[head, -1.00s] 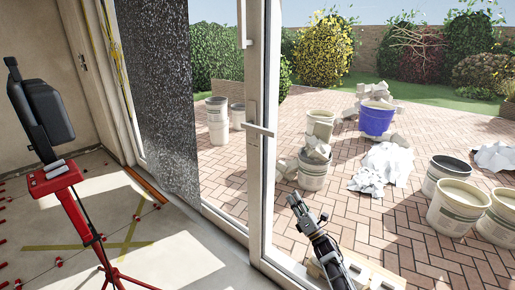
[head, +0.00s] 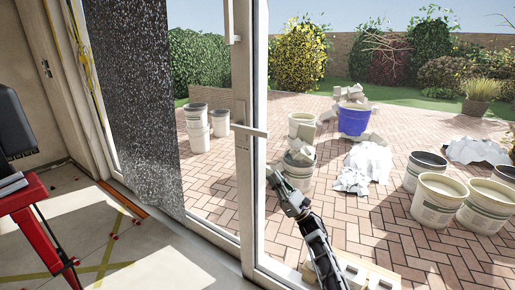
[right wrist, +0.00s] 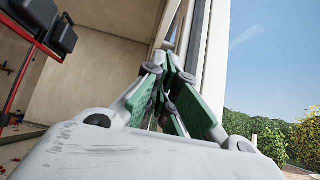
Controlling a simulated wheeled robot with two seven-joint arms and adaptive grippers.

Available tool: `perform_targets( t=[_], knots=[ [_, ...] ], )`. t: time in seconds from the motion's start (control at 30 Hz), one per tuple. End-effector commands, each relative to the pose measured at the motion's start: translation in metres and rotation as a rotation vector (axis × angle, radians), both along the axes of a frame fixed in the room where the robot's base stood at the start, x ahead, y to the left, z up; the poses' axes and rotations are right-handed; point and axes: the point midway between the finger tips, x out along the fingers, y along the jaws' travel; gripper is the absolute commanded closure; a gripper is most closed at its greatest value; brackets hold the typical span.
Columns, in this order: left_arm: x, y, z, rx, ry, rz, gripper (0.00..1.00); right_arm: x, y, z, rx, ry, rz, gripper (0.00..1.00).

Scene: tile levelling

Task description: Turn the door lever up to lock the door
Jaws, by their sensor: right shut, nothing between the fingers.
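The white door lever (head: 249,130) is on the narrow door frame (head: 246,200) in the head view. In the right wrist view, the green-padded fingers of my right gripper (right wrist: 174,62) come together with the pale door frame (right wrist: 209,62) beyond. I cannot make out the lever there. My left gripper is not in view.
A red stand (head: 42,225) with a black lamp is at the left. A dark speckled panel (head: 130,100) hangs by the glass. Outside are several buckets, a blue one (head: 353,119) among them, on brick paving (head: 330,220). Pale blocks (head: 365,272) lie low by the right arm.

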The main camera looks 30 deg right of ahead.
Motion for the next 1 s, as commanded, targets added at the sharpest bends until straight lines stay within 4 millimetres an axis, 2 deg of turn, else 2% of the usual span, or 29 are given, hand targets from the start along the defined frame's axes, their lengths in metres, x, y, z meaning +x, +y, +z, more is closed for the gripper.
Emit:
perform_targets(
  t=[0.23,0.43,1.0],
  knots=[
    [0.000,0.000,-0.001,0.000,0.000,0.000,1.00,0.002,0.001,0.002,0.001,0.001,0.000,1.00],
    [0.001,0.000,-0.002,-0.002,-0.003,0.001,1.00,0.010,0.006,0.011,0.001,0.000,0.001,1.00],
    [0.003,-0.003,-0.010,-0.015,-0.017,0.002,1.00,0.054,0.032,0.063,0.000,0.000,0.001,1.00]
  ],
)
